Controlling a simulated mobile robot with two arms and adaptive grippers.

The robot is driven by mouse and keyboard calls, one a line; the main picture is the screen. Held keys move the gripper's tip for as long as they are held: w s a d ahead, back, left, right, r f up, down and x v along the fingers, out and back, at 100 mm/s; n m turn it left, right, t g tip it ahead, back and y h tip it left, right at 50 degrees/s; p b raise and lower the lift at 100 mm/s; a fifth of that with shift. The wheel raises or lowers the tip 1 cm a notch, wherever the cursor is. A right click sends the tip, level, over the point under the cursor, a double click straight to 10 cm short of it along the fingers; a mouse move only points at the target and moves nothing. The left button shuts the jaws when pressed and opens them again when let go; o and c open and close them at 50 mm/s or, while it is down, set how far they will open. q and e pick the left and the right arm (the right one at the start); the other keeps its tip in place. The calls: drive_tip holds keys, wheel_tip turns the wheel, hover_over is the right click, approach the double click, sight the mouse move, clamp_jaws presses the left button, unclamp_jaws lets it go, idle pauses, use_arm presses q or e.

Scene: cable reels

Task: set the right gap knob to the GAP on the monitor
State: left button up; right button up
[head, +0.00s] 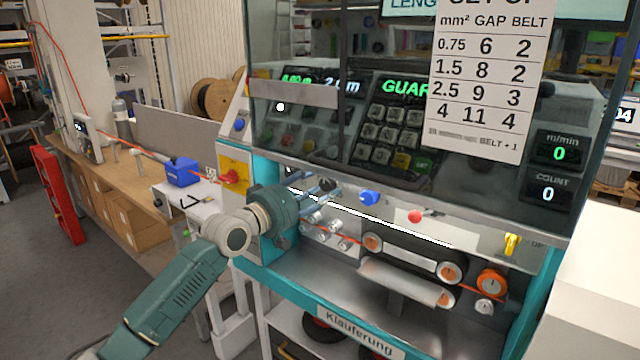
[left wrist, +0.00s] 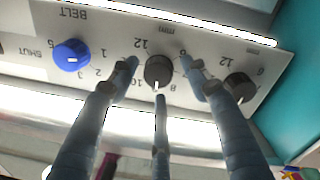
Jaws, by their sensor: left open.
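The right gap knob is black and shows in the left wrist view (left wrist: 159,70), which is upside down. Its white pointer lies between the 8 and 10 marks. My left gripper (head: 314,186) is open, with its three fingers spread around this knob; I cannot tell whether they touch it. The knob is also in the head view (head: 328,184), partly behind the fingers. The other black gap knob (left wrist: 238,88) sits beside it, partly hidden by a finger. The monitor (head: 409,8) is cut off at the top, so its GAP is not visible. My right gripper is out of view.
A blue BELT knob (left wrist: 72,55) sits beside the right gap knob. A red button (head: 415,216) and a yellow switch (head: 511,244) lie further right on the panel. A set-up chart (head: 488,80) lists GAP and BELT values. Rollers (head: 410,262) lie below.

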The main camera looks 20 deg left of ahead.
use_arm(q)
drive_tip(key=shift+w, duration=0.15)
drive_tip(key=c, duration=1.1)
drive_tip(key=shift+r+m, duration=0.1)
drive_tip(key=shift+m, duration=0.2)
drive_tip(key=o, duration=0.9)
drive_tip(key=shift+o, duration=1)
drive_tip(key=v, duration=1.2)
